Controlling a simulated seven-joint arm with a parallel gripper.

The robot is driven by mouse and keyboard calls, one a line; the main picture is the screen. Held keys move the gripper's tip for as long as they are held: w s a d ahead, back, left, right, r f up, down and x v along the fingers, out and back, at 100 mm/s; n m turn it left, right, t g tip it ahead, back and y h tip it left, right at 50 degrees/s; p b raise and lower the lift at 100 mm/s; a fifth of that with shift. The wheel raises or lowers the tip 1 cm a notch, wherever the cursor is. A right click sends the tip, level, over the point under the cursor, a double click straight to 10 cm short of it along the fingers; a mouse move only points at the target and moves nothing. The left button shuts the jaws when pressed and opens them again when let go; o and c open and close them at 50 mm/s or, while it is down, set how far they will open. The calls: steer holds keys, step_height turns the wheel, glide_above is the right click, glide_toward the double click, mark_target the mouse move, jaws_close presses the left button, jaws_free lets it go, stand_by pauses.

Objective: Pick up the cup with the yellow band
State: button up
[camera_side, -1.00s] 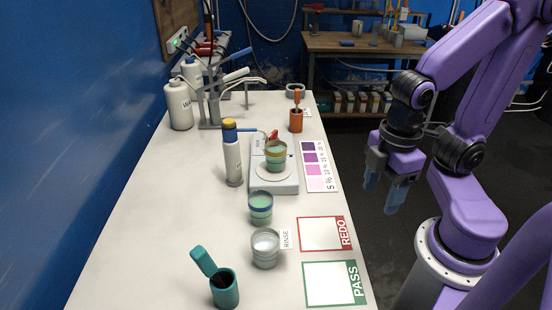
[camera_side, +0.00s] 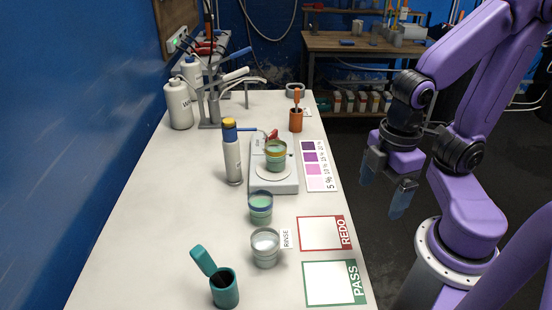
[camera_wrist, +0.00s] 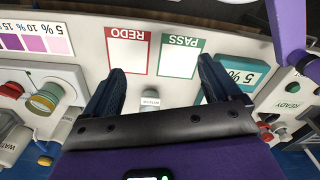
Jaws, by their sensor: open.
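The cup with the yellow band (camera_side: 276,158) stands upright on the pan of a white scale (camera_side: 274,182). Its contents look green. It also shows at the left of the wrist view (camera_wrist: 46,99), seen from above, beside my left finger. My gripper (camera_side: 386,188) is open and empty, in the air off the table's right edge, well apart from the cup. In the wrist view, my gripper (camera_wrist: 162,72) has its fingers spread with nothing held between them.
A blue-banded cup (camera_side: 260,208) and a rinse cup (camera_side: 265,248) stand in front of the scale. A white bottle with a yellow top (camera_side: 232,158) stands close left of it. A colour chart (camera_side: 317,165) lies to its right. REDO (camera_side: 322,234) and PASS (camera_side: 332,284) mats are empty.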

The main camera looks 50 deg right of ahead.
steer(key=n+t+h, duration=0.2)
steer(key=n+t, duration=0.2)
steer(key=n, duration=1.4)
glide_toward(276, 154)
steer(key=w+d+f, duration=0.1)
steer(key=f, duration=0.1)
steer(key=w+d+f, duration=0.1)
steer(key=f, duration=0.1)
steer(key=w+d+f, duration=0.1)
steer(key=w+f, duration=0.1)
steer(key=shift+f, duration=0.1)
steer(key=shift+x, duration=2.85)
steer(key=shift+s+a+f, duration=0.1)
steer(key=shift+s+a, duration=0.05)
steer(key=shift+s, duration=0.05)
steer(key=c, duration=1.2)
